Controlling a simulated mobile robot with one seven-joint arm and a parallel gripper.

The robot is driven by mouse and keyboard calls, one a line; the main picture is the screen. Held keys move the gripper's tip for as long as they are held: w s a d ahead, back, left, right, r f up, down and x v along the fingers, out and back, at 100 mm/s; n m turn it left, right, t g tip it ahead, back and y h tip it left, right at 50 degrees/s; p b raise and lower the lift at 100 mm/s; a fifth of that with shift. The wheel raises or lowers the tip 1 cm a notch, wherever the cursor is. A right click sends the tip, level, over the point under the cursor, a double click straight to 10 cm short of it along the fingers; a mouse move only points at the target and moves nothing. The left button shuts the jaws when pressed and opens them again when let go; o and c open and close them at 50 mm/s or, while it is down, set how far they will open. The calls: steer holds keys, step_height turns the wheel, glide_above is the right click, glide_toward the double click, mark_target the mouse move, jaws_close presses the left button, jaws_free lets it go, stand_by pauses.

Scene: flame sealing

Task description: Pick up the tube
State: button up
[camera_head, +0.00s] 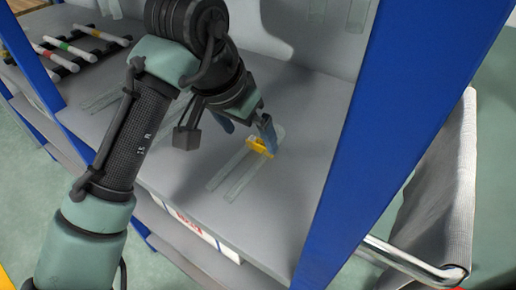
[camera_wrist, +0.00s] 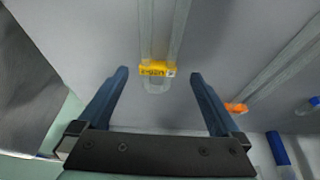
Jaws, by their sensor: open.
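A clear tube (camera_head: 237,172) with a yellow tag (camera_head: 262,147) lies on the grey shelf in the head view. In the wrist view the clear tube (camera_wrist: 163,30) runs down from the top edge to its rounded end, with the yellow tag (camera_wrist: 157,69) near that end. My gripper (camera_head: 246,125) is open, with its blue fingers close to the tagged end. In the wrist view the tagged end lies between the two fingers of my gripper (camera_wrist: 160,73), with a gap on each side. Whether the fingers are at shelf height is unclear.
A blue post (camera_head: 365,130) stands right of the tube. A rack (camera_head: 75,50) with several coloured-band sticks is at upper left. In the wrist view another clear tube with an orange tag (camera_wrist: 236,107) lies to the right, near a blue-capped item (camera_wrist: 278,148).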

mark_target(259, 145)
steer(key=x, duration=0.3)
steer(key=b+x, duration=0.1)
steer(key=shift+w+d+f, duration=0.15)
steer(key=shift+w+d, duration=0.15)
steer(key=shift+d, duration=0.05)
steer(key=c, duration=1.3)
step_height(259, 145, up, 10)
steer(key=p, duration=0.2)
